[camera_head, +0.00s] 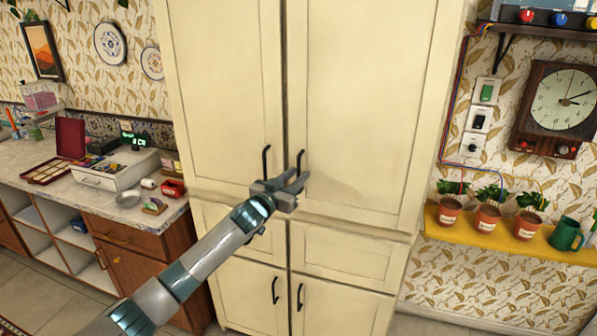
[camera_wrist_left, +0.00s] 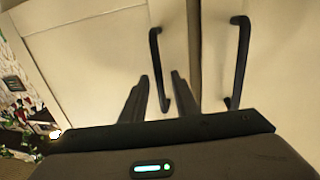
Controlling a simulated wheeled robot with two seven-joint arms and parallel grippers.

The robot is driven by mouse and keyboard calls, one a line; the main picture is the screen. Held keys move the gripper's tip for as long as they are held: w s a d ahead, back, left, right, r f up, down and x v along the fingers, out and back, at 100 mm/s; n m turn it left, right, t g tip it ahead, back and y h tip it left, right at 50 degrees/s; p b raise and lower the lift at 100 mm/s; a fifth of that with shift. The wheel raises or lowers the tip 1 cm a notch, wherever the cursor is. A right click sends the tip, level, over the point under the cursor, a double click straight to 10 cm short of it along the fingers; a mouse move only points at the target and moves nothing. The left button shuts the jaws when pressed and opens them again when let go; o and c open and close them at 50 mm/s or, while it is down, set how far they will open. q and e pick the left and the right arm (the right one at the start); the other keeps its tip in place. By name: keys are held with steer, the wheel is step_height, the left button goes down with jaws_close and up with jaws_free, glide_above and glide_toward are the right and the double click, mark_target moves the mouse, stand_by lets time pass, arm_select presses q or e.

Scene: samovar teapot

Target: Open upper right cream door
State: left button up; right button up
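The upper right cream door (camera_head: 365,110) is closed, flush beside the upper left door (camera_head: 225,90). Its dark upright handle (camera_head: 300,160) is near its lower left edge. My left gripper (camera_head: 293,181) is at the lower part of this handle, its fingers apart. In the left wrist view, the handle (camera_wrist_left: 156,62) runs down between the two open fingertips (camera_wrist_left: 160,92); I cannot tell whether either finger touches it. The upper left door's handle (camera_wrist_left: 238,62) stands beside, outside the fingers. My right gripper is not in view.
Lower doors with handles (camera_head: 275,290) and drawers (camera_head: 340,255) are below. A counter (camera_head: 90,195) with small objects is on the left. A yellow shelf (camera_head: 510,236) with potted plants and a green can (camera_head: 566,234) is on the right. Floor shows at lower right.

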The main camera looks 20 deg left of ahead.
arm_select(q)
steer(key=shift+w+d, duration=0.15)
steer(key=shift+w, duration=0.55)
steer(key=shift+c, duration=0.7)
jaws_close()
steer(key=shift+s+f, duration=0.15)
